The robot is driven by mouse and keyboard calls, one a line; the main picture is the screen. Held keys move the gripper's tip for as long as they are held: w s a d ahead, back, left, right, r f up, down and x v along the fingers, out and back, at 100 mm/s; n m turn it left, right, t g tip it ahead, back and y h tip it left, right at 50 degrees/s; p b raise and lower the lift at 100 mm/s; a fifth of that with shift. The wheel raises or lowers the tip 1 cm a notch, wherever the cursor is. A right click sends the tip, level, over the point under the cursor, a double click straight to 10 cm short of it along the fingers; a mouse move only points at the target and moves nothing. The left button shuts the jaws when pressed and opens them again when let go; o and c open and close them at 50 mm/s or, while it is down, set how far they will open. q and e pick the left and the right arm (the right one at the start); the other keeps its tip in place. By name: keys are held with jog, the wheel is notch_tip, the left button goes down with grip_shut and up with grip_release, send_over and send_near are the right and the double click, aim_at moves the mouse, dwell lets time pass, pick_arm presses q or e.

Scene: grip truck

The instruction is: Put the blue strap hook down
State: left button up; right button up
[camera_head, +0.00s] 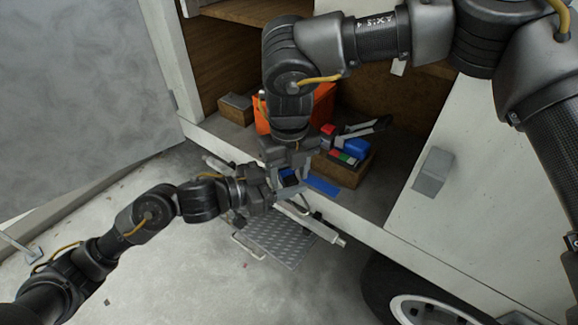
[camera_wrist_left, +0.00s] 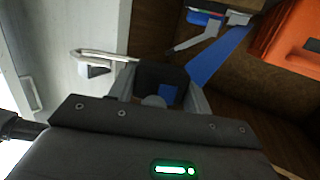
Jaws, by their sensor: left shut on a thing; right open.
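My left gripper (camera_head: 280,185) reaches in from the left to the front edge of the truck's cargo floor. In the left wrist view its jaws (camera_wrist_left: 160,95) are shut around a dark block with a patch of blue, which I take for the blue strap hook (camera_wrist_left: 169,93); the grip hides most of it. A blue strap (camera_head: 322,185) lies just right of the jaws, and it also shows in the left wrist view (camera_wrist_left: 217,58). My right gripper (camera_head: 290,160) points down from above, very close to the left one, and is open. I cannot tell whether they touch.
An orange case (camera_head: 323,103) stands deeper on the cargo floor. A wooden box (camera_head: 342,172) with red, green and blue items sits right of the grippers. A smaller box (camera_head: 236,108) is at the back left. A metal step (camera_head: 280,243) hangs below the edge.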

jog(key=shift+c, duration=0.4)
jog(key=c, duration=1)
pick_arm(q)
jog(key=o, duration=1.1)
pick_arm(e)
jog(key=shift+c, duration=0.2)
